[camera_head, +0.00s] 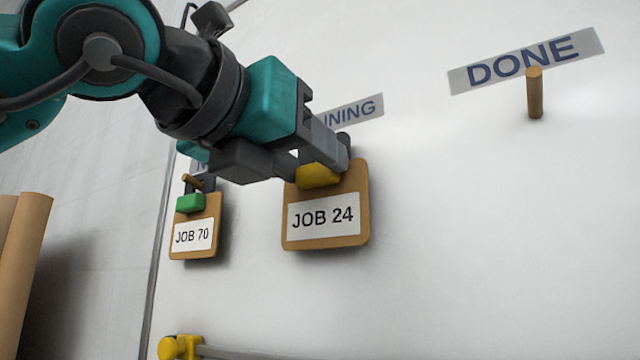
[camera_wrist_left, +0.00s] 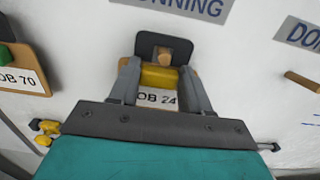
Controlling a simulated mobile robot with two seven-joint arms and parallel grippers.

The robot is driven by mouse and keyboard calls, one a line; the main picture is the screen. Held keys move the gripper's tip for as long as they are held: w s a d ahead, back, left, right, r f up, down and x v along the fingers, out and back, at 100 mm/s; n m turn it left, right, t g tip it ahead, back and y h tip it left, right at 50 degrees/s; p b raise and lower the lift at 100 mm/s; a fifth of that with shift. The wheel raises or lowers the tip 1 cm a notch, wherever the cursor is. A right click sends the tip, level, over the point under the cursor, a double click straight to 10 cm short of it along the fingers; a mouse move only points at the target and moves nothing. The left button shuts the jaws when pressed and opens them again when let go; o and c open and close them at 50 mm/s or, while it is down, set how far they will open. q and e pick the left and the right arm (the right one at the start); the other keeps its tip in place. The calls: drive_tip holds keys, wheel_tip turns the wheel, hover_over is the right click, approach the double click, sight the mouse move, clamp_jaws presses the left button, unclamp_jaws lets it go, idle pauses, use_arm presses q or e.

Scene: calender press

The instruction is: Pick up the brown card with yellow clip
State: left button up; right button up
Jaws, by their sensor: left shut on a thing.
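The brown card with the yellow clip (camera_head: 327,215) reads JOB 24 and hangs upright against the white board under a partly covered sign ending in "NING". Its yellow clip (camera_head: 318,176) sits at its top edge. My left gripper (camera_head: 322,165) is shut on the yellow clip. In the left wrist view the two fingers (camera_wrist_left: 160,85) lie on either side of the clip (camera_wrist_left: 159,77). A wooden peg (camera_wrist_left: 166,58) shows at the dark plate above the clip, so the card appears still on it. My right gripper is in neither view.
A second brown card, JOB 70 (camera_head: 195,228), with a green clip (camera_head: 190,203) hangs on a peg to the left. An empty wooden peg (camera_head: 534,95) stands out under the DONE sign (camera_head: 525,61). The board between is clear. Brown rolls (camera_head: 22,270) stand at far left.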

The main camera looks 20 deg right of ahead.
use_arm(q)
drive_tip(key=c, duration=0.3)
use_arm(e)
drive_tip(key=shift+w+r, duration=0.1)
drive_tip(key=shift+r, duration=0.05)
use_arm(q)
drive_tip(key=shift+r, duration=0.15)
drive_tip(key=shift+b+v, duration=3.2)
drive_tip(key=shift+v, duration=5.9)
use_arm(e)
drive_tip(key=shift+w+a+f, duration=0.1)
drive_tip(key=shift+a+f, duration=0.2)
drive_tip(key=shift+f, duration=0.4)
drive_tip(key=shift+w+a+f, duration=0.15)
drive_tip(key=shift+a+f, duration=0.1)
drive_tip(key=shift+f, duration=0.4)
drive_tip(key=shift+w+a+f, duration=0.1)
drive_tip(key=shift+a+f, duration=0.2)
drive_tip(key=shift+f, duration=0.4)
use_arm(q)
drive_tip(key=shift+r, duration=0.15)
drive_tip(key=shift+d+r+p, duration=0.1)
drive_tip(key=shift+r+p, duration=0.2)
drive_tip(key=shift+r, duration=0.05)
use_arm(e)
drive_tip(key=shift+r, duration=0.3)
